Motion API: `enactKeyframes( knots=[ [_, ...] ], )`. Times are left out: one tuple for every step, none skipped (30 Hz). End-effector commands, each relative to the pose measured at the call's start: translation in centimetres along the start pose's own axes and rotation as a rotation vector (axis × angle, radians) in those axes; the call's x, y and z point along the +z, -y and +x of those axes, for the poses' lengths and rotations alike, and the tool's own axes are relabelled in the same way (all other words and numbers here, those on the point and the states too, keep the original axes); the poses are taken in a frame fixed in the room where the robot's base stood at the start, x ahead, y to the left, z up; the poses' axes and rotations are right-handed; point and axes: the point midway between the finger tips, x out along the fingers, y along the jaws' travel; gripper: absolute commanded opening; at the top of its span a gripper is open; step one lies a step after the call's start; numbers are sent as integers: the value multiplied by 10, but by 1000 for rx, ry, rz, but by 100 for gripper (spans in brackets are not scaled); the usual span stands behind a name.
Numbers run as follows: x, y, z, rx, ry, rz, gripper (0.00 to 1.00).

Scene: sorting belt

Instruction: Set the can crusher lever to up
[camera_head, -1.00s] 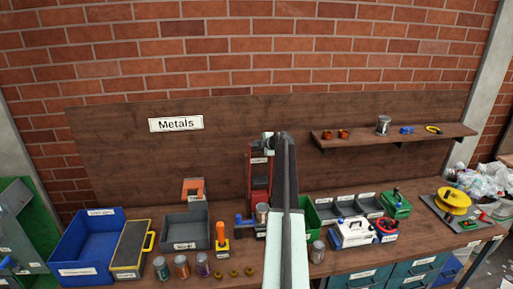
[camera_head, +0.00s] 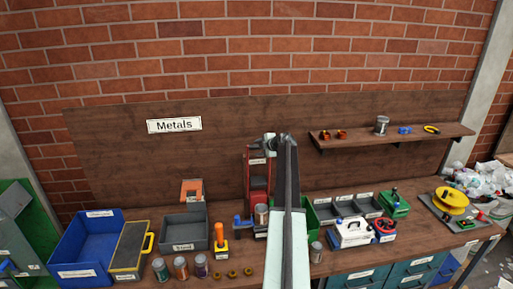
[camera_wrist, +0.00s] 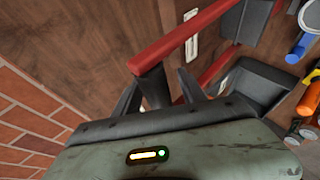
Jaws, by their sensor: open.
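The can crusher (camera_head: 248,185) is a red upright frame standing on the bench against the wooden back board. My arm covers its right side in the head view. In the wrist view its red bars (camera_wrist: 190,36) run up to the right. A dark round grip (camera_wrist: 153,88), which appears to be the lever's, stands at the end of the nearer red bar. My gripper (camera_wrist: 159,77) is open, with one finger on each side of this grip. I cannot tell whether they touch it. In the head view the lever's angle is not clear.
A grey bin (camera_head: 184,231) and an orange-handled tool (camera_head: 219,238) stand left of the crusher. A blue bin (camera_head: 90,245) is farther left. Several cans line the bench front. A shelf (camera_head: 395,136) juts out at right. The board above the crusher is bare.

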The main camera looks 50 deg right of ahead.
Motion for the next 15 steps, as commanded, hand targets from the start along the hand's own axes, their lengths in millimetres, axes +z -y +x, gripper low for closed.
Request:
enactKeyframes(
  knots=[
    [-2, -3, -16, 0, 2, 1, 49],
    [-2, -3, -23, 0, 2, 1, 49],
    [-2, -3, -31, 0, 2, 1, 49],
    [-2, -3, -37, 0, 2, 1, 49],
    [-2, -3, -42, 0, 1, 0, 49],
    [-2, -2, -47, 0, 1, 0, 49],
    [-2, -2, -50, 0, 1, 0, 49],
    [-1, -1, -52, 0, 1, 0, 49],
    [-1, -1, -53, 0, 1, 0, 49],
    [0, 0, -53, 0, 1, 0, 49],
    [0, 0, -52, 0, 1, 0, 49],
    [0, 0, -52, 0, 0, 0, 49],
    [0, 0, -51, 0, 0, 0, 49],
    [0, 0, -51, 0, 0, 0, 49],
    [0, 0, -51, 0, 1, 0, 46]
  ],
)
